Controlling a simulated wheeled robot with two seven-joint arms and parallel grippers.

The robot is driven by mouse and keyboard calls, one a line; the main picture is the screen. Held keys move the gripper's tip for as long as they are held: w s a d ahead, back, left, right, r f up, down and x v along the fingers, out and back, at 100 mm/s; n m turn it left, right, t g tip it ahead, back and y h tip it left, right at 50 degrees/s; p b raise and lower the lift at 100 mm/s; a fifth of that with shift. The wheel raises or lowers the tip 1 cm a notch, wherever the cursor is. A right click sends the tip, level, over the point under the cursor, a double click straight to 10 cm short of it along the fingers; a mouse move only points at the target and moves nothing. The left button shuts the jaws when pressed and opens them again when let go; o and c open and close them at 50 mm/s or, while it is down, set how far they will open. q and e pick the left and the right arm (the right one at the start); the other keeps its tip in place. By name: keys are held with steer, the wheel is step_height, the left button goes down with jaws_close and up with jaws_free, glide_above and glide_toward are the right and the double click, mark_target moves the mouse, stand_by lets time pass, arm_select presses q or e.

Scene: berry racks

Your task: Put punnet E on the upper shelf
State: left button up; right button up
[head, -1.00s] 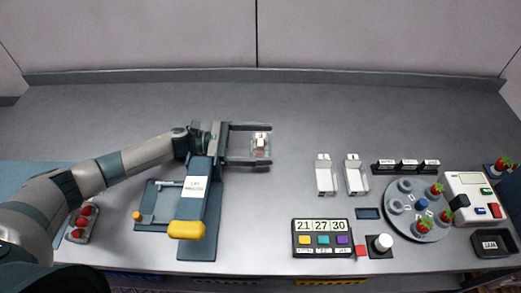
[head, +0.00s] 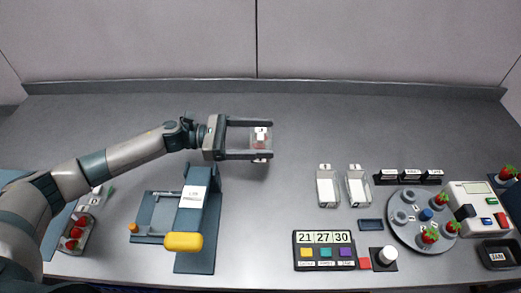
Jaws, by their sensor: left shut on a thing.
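My left gripper (head: 262,139) reaches in from the left, its fingers pointing right. It is shut on a small clear punnet (head: 261,144) with a white tag on top; the tag's letter is too small to read. The punnet is above the bare bench, toward the back wall. Two similar clear punnets with white tags, one left (head: 327,187) and one right (head: 356,186), stand side by side to the right of it. No upper shelf can be made out in this view. My right gripper is not in view.
A press with a yellow handle (head: 184,242) stands below my left arm. A tray of red berries (head: 76,232) is at the left. A round turntable (head: 400,225) with strawberries, a number display (head: 323,238) and a white keypad device (head: 478,205) are at the right. The back bench is clear.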

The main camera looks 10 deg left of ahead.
arm_select(q)
steer(key=shift+r+b, duration=0.35)
steer(key=shift+r, duration=1.45)
